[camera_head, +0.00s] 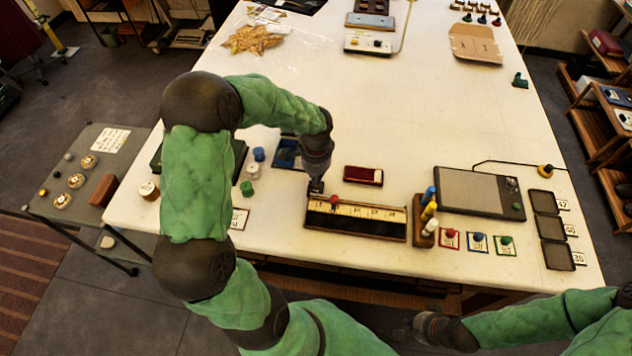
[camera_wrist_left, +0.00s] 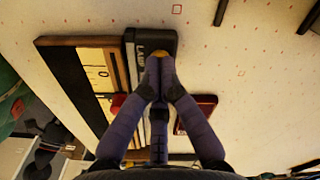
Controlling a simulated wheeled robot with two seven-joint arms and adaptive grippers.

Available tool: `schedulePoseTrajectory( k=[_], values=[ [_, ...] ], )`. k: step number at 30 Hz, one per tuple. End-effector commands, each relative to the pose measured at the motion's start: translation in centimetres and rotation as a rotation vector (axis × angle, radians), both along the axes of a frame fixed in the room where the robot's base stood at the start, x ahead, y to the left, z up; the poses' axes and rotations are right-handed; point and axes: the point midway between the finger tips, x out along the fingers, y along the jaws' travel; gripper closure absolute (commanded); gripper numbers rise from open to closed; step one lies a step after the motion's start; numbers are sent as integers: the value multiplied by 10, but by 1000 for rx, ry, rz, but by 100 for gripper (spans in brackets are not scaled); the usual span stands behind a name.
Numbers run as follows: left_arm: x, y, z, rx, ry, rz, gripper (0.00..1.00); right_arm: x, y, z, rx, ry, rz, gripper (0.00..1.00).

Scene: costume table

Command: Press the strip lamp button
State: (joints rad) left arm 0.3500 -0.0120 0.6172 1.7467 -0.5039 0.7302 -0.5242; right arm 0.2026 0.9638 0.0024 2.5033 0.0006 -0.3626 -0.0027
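The strip (camera_head: 370,220) is a long dark-framed box with a cream scale and a red knob (camera_head: 334,200); it also shows in the left wrist view (camera_wrist_left: 88,62). Against it in that view is a black box lettered "LAMP" (camera_wrist_left: 152,39) with a yellow button (camera_wrist_left: 159,53). My left gripper (camera_head: 316,187) is over the strip's far left end. In the left wrist view its fingertips (camera_wrist_left: 158,82) are together, with nothing seen between them, right at the button and partly covering it. I cannot tell whether they touch it. My right gripper (camera_head: 422,326) is low, off the table's front edge; its fingers are unclear.
A dark red case (camera_head: 363,176) lies just beyond the strip. A rack of coloured bottles (camera_head: 424,222) stands at its right end, and a grey tablet (camera_head: 478,192) lies further right. A blue tray (camera_head: 287,153) and small pots (camera_head: 252,171) are left of my gripper.

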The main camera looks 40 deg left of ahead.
Motion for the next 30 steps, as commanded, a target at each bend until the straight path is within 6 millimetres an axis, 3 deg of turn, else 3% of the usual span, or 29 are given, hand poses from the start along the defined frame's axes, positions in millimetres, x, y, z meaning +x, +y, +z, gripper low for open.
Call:
schedulePoseTrajectory(
  k=[8,30],
  values=[
    [0,0,3,0,0,0,100,0,0,2,0,0,0,100],
    [0,0,41,0,0,-1,100,0,0,31,0,0,0,100]
  ],
)
